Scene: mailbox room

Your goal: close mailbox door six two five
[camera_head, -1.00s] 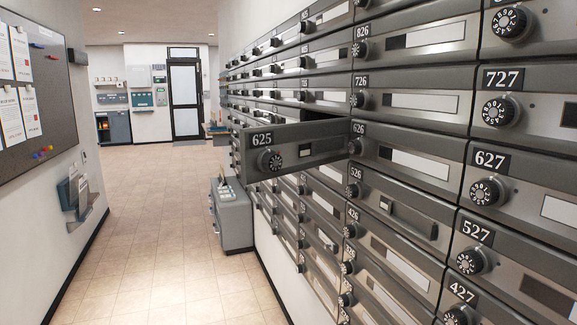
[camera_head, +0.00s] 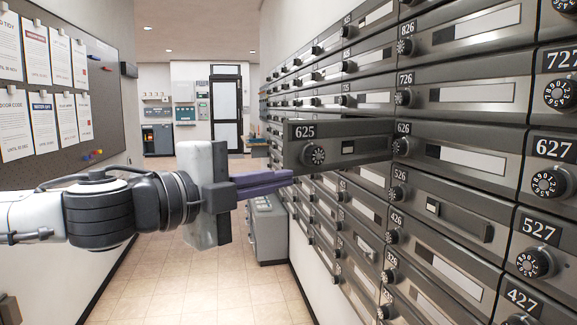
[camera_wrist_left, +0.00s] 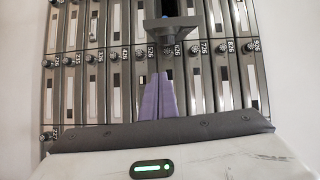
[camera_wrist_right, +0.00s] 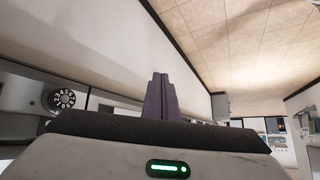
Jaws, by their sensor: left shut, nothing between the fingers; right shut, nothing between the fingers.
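Mailbox door 625 (camera_head: 350,147) stands swung open, jutting out from the mailbox wall into the aisle, its numbered front with dial and slot facing me. Its right edge is at the wall beside door 626. My left gripper (camera_head: 288,178) is shut and empty, its purple fingertips at the door's lower left free edge; I cannot tell whether they touch. In the left wrist view the shut fingers (camera_wrist_left: 160,77) point at the mailbox wall, below the jutting door (camera_wrist_left: 170,24). My right gripper (camera_wrist_right: 160,77) shows only in the right wrist view, shut and empty.
The mailbox wall (camera_head: 465,160) fills the right side, its other visible doors shut. A grey box (camera_head: 267,230) stands on the floor against it. A notice board (camera_head: 60,75) hangs on the left wall. The tiled floor (camera_head: 165,285) of the aisle is clear.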

